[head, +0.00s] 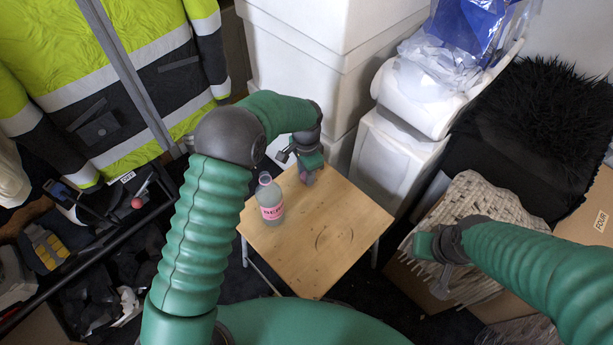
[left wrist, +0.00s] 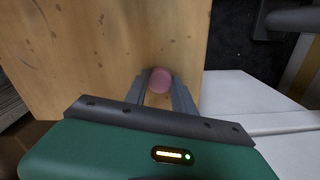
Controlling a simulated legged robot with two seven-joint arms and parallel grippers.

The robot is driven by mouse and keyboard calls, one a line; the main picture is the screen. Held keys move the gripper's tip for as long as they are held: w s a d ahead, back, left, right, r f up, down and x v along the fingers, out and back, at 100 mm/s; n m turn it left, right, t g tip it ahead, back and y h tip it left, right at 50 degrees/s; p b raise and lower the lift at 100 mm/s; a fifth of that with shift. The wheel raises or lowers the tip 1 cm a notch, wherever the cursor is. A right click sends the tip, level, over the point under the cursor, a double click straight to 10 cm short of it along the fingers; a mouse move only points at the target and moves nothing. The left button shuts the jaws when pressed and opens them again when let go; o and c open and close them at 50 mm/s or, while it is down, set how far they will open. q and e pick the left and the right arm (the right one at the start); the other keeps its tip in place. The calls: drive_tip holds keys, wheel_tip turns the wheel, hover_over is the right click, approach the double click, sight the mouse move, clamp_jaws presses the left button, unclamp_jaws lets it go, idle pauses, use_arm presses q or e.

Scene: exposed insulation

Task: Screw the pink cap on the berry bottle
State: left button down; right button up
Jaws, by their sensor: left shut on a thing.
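The berry bottle (head: 270,198), clear with a pink label, stands upright on the left part of a small wooden table. Its mouth is at the top, near the table's left edge. The pink cap (left wrist: 160,80) is between the fingertips of my left gripper (left wrist: 162,88) in the left wrist view. In the head view my left gripper (head: 307,176) is at the table's far edge, to the right of the bottle and apart from it; the cap is hard to make out there. My right gripper (head: 430,245) is off to the right, over a whitish woven thing, its fingers unclear.
The wooden table (head: 318,262) has clear room at its front and right. White bins (head: 325,60) stand behind it. The woven thing (head: 478,200) and a black furry item (head: 545,115) lie at the right. A hi-vis jacket (head: 110,75) hangs at the left.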

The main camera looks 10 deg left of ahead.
use_arm(q)
drive_tip(key=shift+r, duration=0.15)
drive_tip(key=shift+r+p, duration=0.3)
wheel_tip(320, 180, up, 3)
drive_tip(key=shift+r+p, duration=0.2)
drive_tip(key=shift+p, duration=0.75)
drive_tip(key=s+d+p, duration=0.1)
drive_tip(key=s+d, duration=0.1)
drive_tip(key=s, duration=0.2)
drive_tip(key=s+d+p, duration=0.1)
drive_tip(key=s+d, duration=0.1)
drive_tip(key=s, duration=0.3)
drive_tip(key=s+d+p, duration=0.1)
drive_tip(key=s+d, duration=0.2)
drive_tip(key=s, duration=0.2)
drive_tip(key=shift+s+d+r+p, duration=0.1)
drive_tip(key=shift+s+r+p, duration=0.05)
drive_tip(key=shift+r+p, duration=0.2)
drive_tip(key=shift+r, duration=0.1)
